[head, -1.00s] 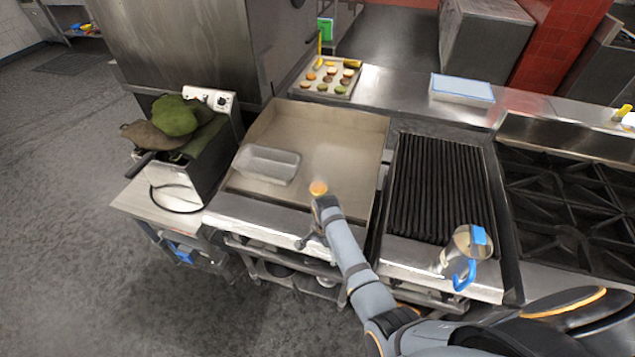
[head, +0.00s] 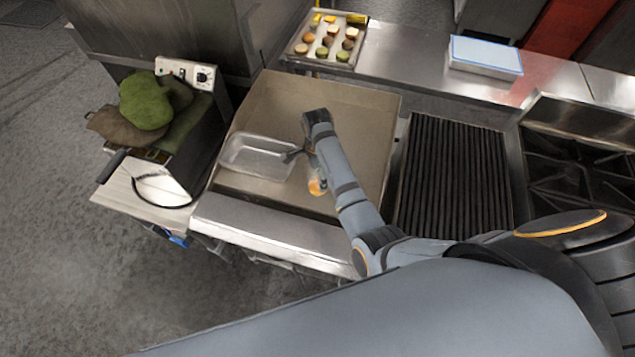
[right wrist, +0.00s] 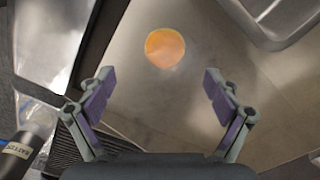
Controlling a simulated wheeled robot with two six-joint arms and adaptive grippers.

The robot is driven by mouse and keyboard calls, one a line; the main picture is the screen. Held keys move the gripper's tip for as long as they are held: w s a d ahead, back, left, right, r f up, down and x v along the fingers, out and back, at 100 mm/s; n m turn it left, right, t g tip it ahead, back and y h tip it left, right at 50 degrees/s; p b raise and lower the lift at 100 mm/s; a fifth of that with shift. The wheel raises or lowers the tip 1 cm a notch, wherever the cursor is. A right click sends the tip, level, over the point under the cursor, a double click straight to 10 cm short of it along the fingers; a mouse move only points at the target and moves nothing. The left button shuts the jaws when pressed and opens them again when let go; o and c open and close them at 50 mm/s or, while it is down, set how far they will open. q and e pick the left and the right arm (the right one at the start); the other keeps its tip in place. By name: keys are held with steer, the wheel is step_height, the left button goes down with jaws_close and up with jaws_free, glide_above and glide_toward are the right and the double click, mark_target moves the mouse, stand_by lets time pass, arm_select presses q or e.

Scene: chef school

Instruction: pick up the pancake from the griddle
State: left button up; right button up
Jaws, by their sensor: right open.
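The pancake (head: 316,186) is a small round golden-orange disc on the flat griddle (head: 345,100), near its front, partly hidden by my right arm. It shows fully in the right wrist view (right wrist: 164,47), lying flat. My right gripper (head: 300,158) reaches over the griddle, beside the metal pan. In the right wrist view its two fingers (right wrist: 159,78) are spread wide with nothing between them, and the pancake lies ahead, between their lines and apart from both. My left gripper is not in view.
A clear or metal rectangular pan (head: 257,157) sits on the griddle left of my gripper. A ribbed grill (head: 455,175) is to the right. A fryer with green cloth-like items (head: 147,100) stands left. A tray of small round foods (head: 328,40) is behind. The griddle's back is clear.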

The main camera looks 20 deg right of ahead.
mark_target(316, 186)
step_height(316, 186, down, 3)
steer(key=shift+r, duration=0.15)
steer(key=shift+w+d+f, duration=0.1)
steer(key=shift+w+f, duration=0.2)
steer(key=shift+f, duration=0.2)
steer(key=shift+w+d+f, duration=0.1)
steer(key=shift+w+f, duration=0.15)
steer(key=shift+f, duration=0.2)
steer(key=shift+a+f, duration=0.2)
steer(key=shift+f, duration=0.55)
steer(key=shift+s+f+b, duration=0.1)
steer(key=shift+f+b, duration=0.65)
steer(key=shift+f, duration=0.2)
steer(key=shift+a+f+b, duration=0.1)
steer(key=shift+f+b, duration=0.25)
steer(key=shift+f, duration=0.05)
steer(key=shift+r, duration=0.1)
steer(key=c, duration=0.9)
steer(key=shift+c, duration=1.4)
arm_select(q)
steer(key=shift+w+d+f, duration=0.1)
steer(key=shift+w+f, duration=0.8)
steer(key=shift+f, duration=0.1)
